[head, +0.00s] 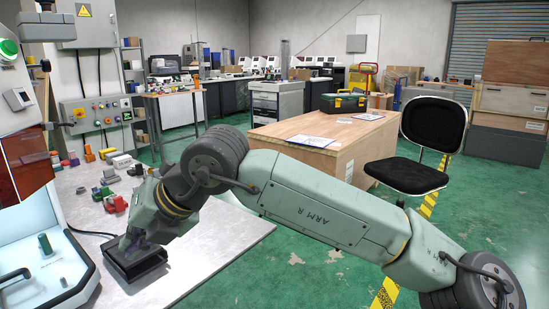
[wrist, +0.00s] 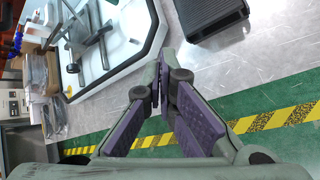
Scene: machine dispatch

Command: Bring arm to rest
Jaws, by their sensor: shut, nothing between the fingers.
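My arm stretches across the head view from the lower right to the grey table (head: 215,240) at the left. In the wrist view my gripper (wrist: 160,88) is shut and empty, its purple-padded fingers meeting at the tips. In the head view the gripper itself is hard to make out behind my wrist. A black ribbed box (head: 133,258) lies on the table by my wrist. It also shows at the top of the wrist view (wrist: 210,15).
A white-rimmed tray (head: 85,270) stands at the table's left. Small red and grey parts (head: 115,203) lie farther back. A wooden crate (head: 320,150) with a green toolbox (head: 344,103) and a black chair (head: 415,160) stand beyond my arm. Green floor is open at the right.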

